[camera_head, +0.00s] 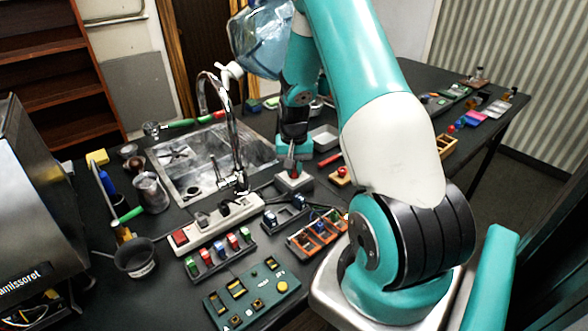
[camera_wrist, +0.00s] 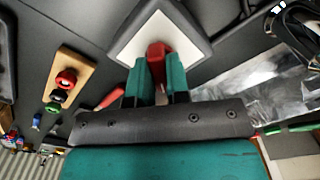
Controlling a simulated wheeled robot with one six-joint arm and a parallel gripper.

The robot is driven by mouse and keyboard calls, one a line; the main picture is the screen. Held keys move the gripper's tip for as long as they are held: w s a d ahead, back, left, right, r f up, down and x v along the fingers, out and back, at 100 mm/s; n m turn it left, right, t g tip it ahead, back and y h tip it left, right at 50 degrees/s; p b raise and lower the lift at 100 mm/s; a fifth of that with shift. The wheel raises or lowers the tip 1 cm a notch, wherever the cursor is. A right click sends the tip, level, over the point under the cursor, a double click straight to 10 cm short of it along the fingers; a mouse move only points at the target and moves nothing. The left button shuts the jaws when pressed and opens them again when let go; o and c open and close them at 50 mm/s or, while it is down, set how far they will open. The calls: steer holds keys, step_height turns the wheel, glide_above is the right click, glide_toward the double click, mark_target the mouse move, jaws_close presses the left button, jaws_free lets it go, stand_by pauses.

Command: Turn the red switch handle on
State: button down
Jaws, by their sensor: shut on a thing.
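A wooden block with a red button (camera_head: 342,175) stands to the right of the switch; its red and green buttons (camera_wrist: 65,80) show in the wrist view. The metal sink (camera_head: 190,150) with a tall faucet is to the left. A white power strip (camera_head: 215,222) and several trays lie in front.

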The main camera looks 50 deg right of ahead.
steer(key=m+b, duration=0.1)
steer(key=m, duration=0.4)
steer(key=shift+m, duration=0.3)
steer(key=m, duration=0.5)
steer(key=shift+b, duration=0.4)
steer(key=c, duration=1.1)
jaws_free()
step_height(320, 180, up, 18)
steer(key=b, duration=0.2)
steer(key=shift+f+b, duration=0.25)
steer(key=shift+b, duration=0.15)
steer(key=shift+a, duration=0.15)
